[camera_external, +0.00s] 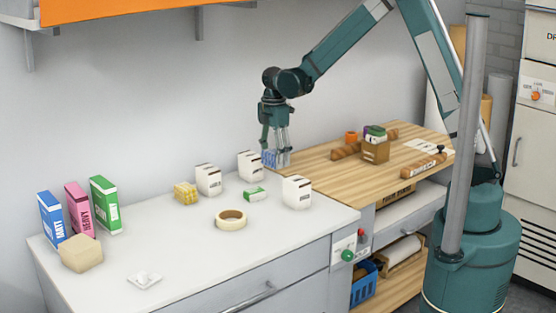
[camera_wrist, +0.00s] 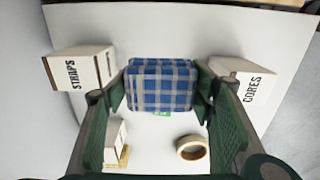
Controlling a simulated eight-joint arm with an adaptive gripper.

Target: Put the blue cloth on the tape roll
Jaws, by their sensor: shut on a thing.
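The blue cloth (camera_external: 271,159) is a folded blue and white checked pad, also seen in the wrist view (camera_wrist: 162,88). My gripper (camera_external: 276,149) points down and is shut on the cloth, with a finger on each side of it in the wrist view. The cloth hangs in the air near where the white counter meets the wooden bench. The tape roll (camera_external: 231,225) is a cream ring lying flat on the white counter, to the left of and nearer than the cloth. It also shows in the wrist view (camera_wrist: 183,154), with its top bare.
White boxes stand around the tape roll: one at its right (camera_external: 297,193), others behind (camera_external: 250,167) (camera_external: 208,181). A green and white packet (camera_external: 255,194) and a yellow block (camera_external: 185,193) lie close by. The counter in front of the roll is clear.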

